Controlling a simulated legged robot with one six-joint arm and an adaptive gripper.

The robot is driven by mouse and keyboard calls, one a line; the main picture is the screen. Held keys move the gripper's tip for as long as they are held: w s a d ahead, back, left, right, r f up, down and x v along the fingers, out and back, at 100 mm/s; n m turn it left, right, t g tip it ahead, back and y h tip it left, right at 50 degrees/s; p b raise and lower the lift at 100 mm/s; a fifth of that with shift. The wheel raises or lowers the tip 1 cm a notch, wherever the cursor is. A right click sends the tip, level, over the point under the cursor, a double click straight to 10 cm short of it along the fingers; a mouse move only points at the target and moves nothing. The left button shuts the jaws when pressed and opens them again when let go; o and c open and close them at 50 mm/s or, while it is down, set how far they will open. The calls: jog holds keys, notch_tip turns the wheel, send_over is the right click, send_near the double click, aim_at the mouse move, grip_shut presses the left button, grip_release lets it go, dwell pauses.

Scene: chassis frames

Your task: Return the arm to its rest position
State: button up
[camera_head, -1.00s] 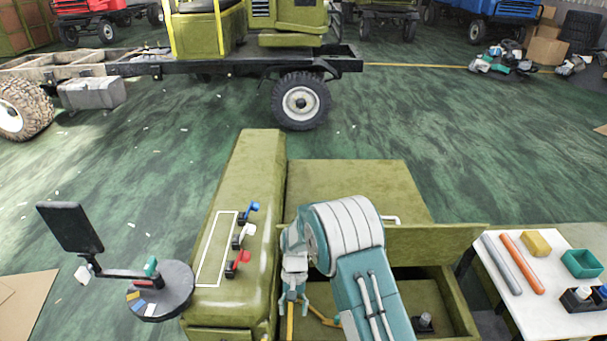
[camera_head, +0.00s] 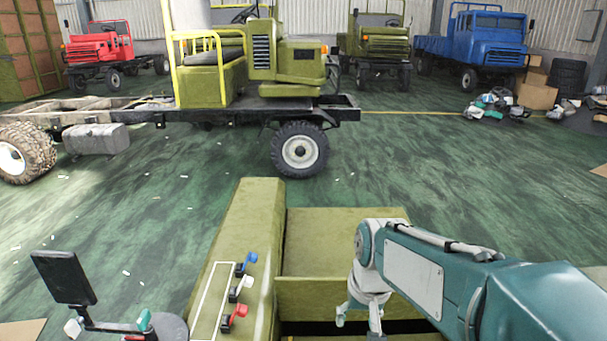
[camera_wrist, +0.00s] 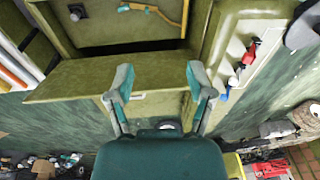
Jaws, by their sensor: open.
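My arm (camera_head: 430,275) reaches in from the lower right of the head view, with its wrist bent downward. My gripper (camera_head: 358,325) hangs at its end over the olive chassis bin, close to the bottom edge of the picture. In the wrist view my gripper (camera_wrist: 160,82) has its two teal fingers spread wide with nothing between them. Below and beyond them are the olive panel (camera_wrist: 75,80) and the open bin.
A tool with an orange part (camera_wrist: 155,10) lies in the bin. Blue, white and red levers (camera_head: 237,290) stand on the panel left of my gripper. A screen on an arm (camera_head: 63,276) is at far left.

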jog(key=s+d+r+t, duration=0.2)
jog(key=s, duration=0.4)
jog(key=s+d+r+t+h, duration=0.1)
jog(key=s+d+r+t, duration=0.1)
jog(key=s, duration=0.5)
jog(key=shift+d+r, duration=0.6)
jog(key=shift+d, duration=0.25)
jog(key=shift+c, duration=0.8)
jog(key=shift+a, duration=0.1)
